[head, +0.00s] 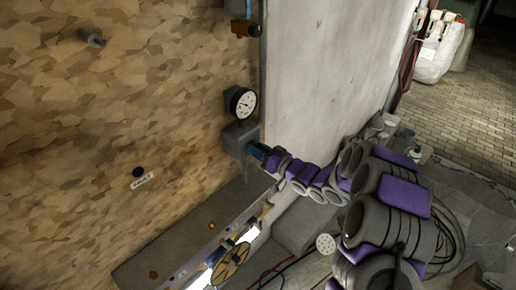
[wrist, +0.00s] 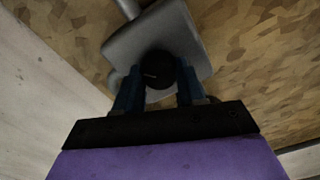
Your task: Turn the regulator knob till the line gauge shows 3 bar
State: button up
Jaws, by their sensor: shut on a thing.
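The line gauge (head: 241,102) is a round white dial in a black case on the wooden panel in the head view. Its needle is too small to read. Just below it is the grey regulator body (head: 238,137), which also shows in the wrist view (wrist: 130,47). The regulator knob (wrist: 160,70) is dark and round, in front of the body in the wrist view. My gripper (wrist: 158,88) has its two blue fingers on either side of the knob, shut on it. In the head view my gripper (head: 258,150) meets the regulator from the right, hiding the knob.
A pale wall panel (head: 325,70) stands just right of the gauge. A small black knob with a label (head: 142,181) is on the wooden panel. White containers (head: 437,50) stand at the far right.

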jog(key=o, duration=1.1)
jog(key=shift+d, duration=0.1)
jog(key=shift+c, duration=0.2)
jog(key=shift+d, duration=0.1)
jog(key=v, duration=1.7)
jog(key=shift+s+d+f, duration=0.1)
jog(key=shift+f, duration=0.05)
